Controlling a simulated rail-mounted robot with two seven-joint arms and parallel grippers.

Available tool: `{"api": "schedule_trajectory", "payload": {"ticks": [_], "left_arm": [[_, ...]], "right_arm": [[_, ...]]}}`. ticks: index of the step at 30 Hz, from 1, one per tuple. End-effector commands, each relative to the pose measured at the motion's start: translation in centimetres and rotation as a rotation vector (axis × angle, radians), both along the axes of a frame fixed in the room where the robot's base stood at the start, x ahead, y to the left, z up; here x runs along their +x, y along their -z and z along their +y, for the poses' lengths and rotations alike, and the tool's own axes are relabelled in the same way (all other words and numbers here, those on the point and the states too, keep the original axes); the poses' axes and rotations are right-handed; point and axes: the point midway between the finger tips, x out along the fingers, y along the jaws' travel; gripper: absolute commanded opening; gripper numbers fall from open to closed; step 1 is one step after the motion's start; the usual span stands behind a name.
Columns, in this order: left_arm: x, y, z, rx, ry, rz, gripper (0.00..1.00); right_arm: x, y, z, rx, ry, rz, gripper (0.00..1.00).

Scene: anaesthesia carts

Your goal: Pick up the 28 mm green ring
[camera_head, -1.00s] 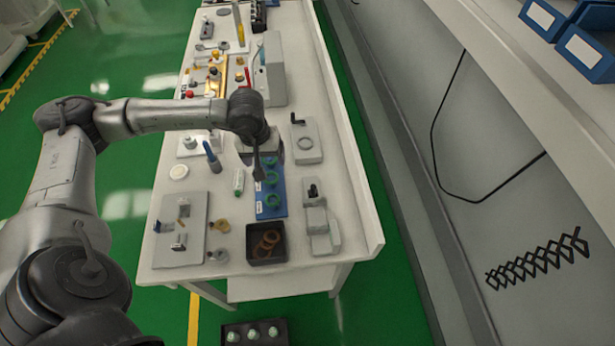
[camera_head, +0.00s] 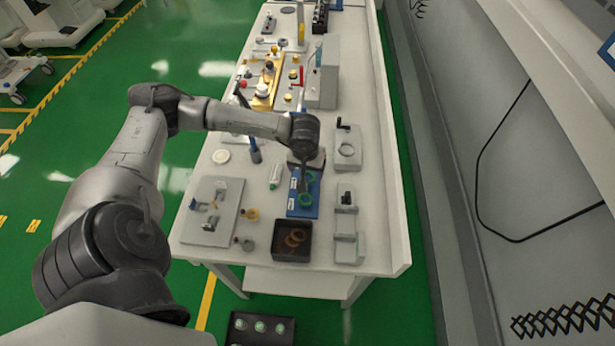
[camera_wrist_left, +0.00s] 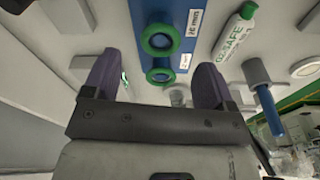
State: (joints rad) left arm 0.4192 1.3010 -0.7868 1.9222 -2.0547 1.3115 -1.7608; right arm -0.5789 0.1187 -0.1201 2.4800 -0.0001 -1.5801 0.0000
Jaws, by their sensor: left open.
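A blue board (camera_head: 301,212) with white labels lies on the white table and carries green rings. The front green ring (camera_head: 305,200) shows in the head view; the ones behind it are partly hidden by my left gripper (camera_head: 304,180). The left wrist view shows two green rings on the board, one farther up the picture (camera_wrist_left: 160,39) and one lower (camera_wrist_left: 160,75). My right gripper is not in view.
A black bin (camera_head: 281,250) with brown rings stands in front of the board. A white-green tube (camera_head: 275,176) and a blue-handled tool (camera_head: 254,150) are to its left. Grey fixtures (camera_head: 345,225) stand to its right. A grey plate (camera_head: 210,225) lies at front left.

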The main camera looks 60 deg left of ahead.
Motion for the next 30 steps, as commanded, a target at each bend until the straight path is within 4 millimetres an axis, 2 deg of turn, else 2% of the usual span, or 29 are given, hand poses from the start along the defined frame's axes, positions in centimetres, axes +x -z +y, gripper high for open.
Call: {"api": "schedule_trajectory", "payload": {"ticks": [3, 7, 18, 30], "left_arm": [[0.0, 1.7, 0.1, -0.001, -0.001, 0.003, 0.78], [0.2, 3.1, 0.3, 0.0, -0.002, 0.003, 0.78], [0.2, 3.8, 0.3, 0.0, -0.002, 0.0, 0.78], [0.2, 3.8, 0.4, 0.0, -0.002, 0.0, 0.41]], "right_arm": [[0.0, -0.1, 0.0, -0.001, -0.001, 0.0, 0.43], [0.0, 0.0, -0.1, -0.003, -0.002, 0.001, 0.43], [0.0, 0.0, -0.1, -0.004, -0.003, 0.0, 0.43], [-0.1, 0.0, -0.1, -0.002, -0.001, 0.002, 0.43]]}}
